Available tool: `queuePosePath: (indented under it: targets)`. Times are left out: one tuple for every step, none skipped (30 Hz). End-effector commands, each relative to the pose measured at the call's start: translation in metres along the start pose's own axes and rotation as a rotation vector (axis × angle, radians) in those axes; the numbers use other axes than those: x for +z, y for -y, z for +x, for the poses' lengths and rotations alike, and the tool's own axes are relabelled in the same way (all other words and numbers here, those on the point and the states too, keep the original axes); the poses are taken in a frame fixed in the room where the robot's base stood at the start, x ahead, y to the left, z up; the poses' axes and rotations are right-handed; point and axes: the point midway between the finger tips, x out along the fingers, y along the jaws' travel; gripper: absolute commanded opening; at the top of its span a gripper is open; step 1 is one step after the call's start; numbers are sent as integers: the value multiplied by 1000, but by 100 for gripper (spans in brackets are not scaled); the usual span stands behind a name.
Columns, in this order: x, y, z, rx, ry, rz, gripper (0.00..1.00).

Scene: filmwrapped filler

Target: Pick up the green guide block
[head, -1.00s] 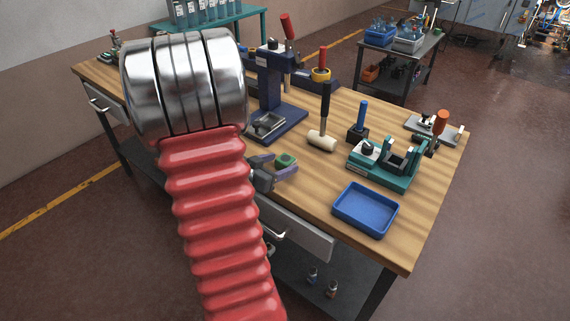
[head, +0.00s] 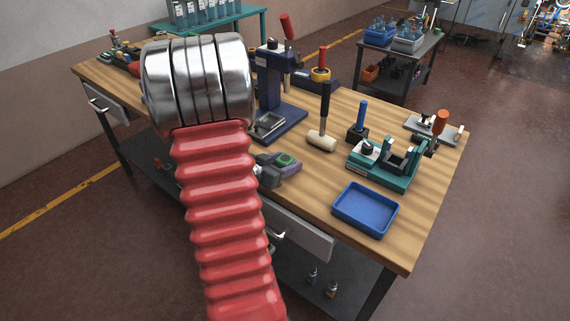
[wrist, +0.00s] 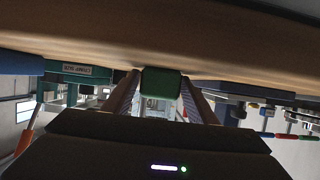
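The green guide block (head: 287,160) sits near the front edge of the wooden workbench in the head view, left of the blue tray. My gripper (head: 284,165) is low over the bench with its fingers around the block. In the wrist view, which is upside down, the green block (wrist: 161,82) fills the space between the two fingertips of my gripper (wrist: 161,86). The fingertips lie right beside its sides, but I cannot tell whether they press on it. My red arm sleeve and metal wrist hide part of the bench in the head view.
A blue tray (head: 366,209) and a teal fixture (head: 385,165) stand to the right. A mallet (head: 321,140) and a dark blue press (head: 270,95) stand behind. The bench top (head: 425,215) is bare at the right front corner.

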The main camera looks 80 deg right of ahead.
Motion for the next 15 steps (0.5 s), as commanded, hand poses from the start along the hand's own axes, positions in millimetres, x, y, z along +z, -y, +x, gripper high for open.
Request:
queuePosePath:
  targets:
    - [0, 0, 0, 0, 0, 0, 48]
    - [0, 0, 0, 0, 0, 0, 46]
    - [0, 0, 0, 0, 0, 0, 43]
    - [0, 0, 0, 0, 0, 0, 41]
    - [0, 0, 0, 0, 0, 0, 39]
    - [0, 0, 0, 0, 0, 0, 36]
    - [0, 0, 0, 0, 0, 0, 34]
    - [0, 0, 0, 0, 0, 0, 32]
    - [0, 0, 0, 0, 0, 0, 29]
    - [0, 0, 0, 0, 0, 0, 27]
    - [0, 0, 0, 0, 0, 0, 25]
    - [0, 0, 0, 0, 0, 0, 22]
    - [0, 0, 0, 0, 0, 0, 20]
    - [0, 0, 0, 0, 0, 0, 18]
    - [0, 0, 0, -1, 0, 0, 15]
